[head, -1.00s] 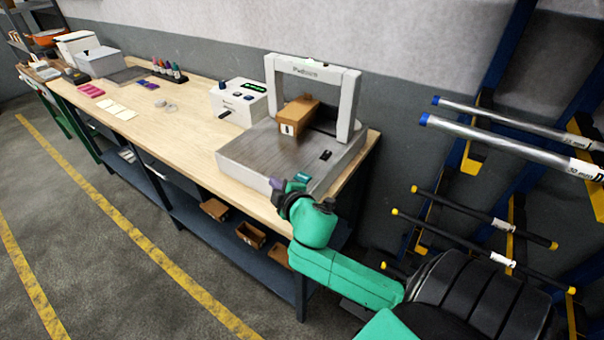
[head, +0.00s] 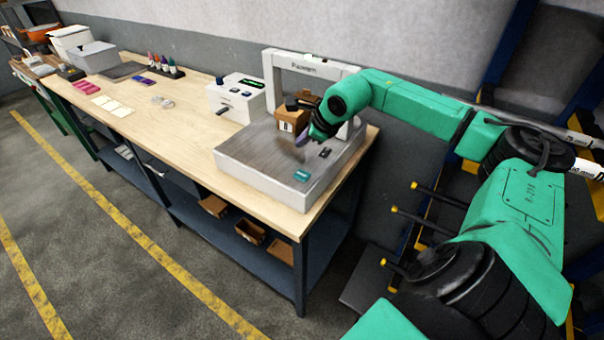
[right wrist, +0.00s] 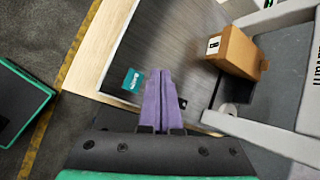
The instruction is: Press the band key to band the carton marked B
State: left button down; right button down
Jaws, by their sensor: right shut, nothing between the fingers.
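The strapping machine (head: 245,152) is a grey-topped block with a white arch (head: 272,80) at the end of the bench. A brown carton (head: 291,120) with a white label sits at the arch, partly hidden by my right gripper. It also shows in the right wrist view (right wrist: 238,50); its letter is too small to read. My right gripper (head: 300,140) has shut, empty purple fingers above the machine top, in front of the carton. In the right wrist view the fingertips (right wrist: 160,72) lie between a teal key (right wrist: 133,80) and a dark key (right wrist: 183,103). My left gripper is out of view.
A white control box (head: 236,98) with a green display stands left of the machine. Bottles (head: 165,65), cards and grey boxes lie farther along the bench (head: 180,115). A rack with bars stands on the right, partly behind my right arm.

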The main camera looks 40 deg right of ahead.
jog(key=shift+d, duration=0.4)
jog(key=b, duration=0.6)
send_over(299, 170)
jog(key=s, duration=0.3)
notch_tip(299, 170, down, 8)
jog(key=shift+w+a+r, duration=0.1)
jog(key=shift+w, duration=0.05)
jog(key=shift+f, duration=0.5)
jog(key=shift+b, duration=0.3)
dwell(0.4)
jog(key=shift+f+b, duration=0.4)
jog(key=shift+b, duration=0.1)
